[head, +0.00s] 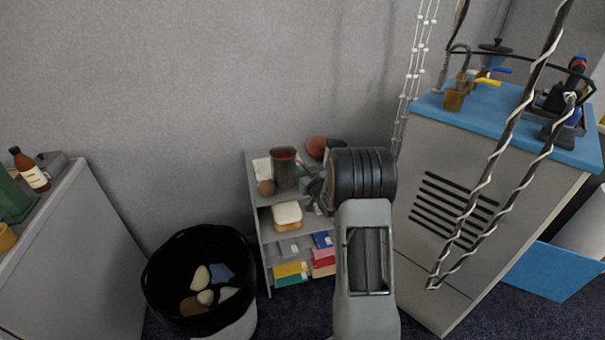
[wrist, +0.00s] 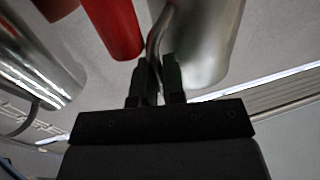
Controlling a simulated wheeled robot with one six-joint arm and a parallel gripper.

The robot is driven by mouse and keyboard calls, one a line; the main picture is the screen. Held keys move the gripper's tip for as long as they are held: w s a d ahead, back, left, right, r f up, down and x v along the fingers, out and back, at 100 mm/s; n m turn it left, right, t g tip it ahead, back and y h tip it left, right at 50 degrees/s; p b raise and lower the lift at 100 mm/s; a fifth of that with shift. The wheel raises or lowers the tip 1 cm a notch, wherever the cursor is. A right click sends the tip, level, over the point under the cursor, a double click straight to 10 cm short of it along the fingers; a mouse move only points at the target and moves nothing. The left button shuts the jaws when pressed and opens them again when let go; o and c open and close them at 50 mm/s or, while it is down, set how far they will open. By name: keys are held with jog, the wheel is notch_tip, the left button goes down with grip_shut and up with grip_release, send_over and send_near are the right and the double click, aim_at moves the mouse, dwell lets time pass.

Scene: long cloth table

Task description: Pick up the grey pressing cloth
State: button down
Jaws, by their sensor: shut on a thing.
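I cannot pick out the grey pressing cloth in either view. My gripper (head: 316,186) is at the top of a small shelf unit, partly hidden by my own wrist. In the wrist view the two dark fingers (wrist: 157,78) are closed on a thin, curved metal handle (wrist: 155,38). The handle appears to belong to a silver cylindrical vessel (wrist: 207,38) just beyond the fingers. Whether the vessel rests on something or is lifted cannot be told.
The shelf unit (head: 261,221) carries a dark cylinder (head: 284,170), a sandwich-like block (head: 287,216) and coloured boxes. A black bin (head: 166,312) with several lumps stands left. A blue-topped cabinet (head: 450,215) stands right. A red object (wrist: 113,25) and another silver vessel (wrist: 35,65) are near the fingers.

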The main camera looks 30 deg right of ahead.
jog(key=shift+f, duration=0.25)
jog(key=c, duration=1.2)
grip_release()
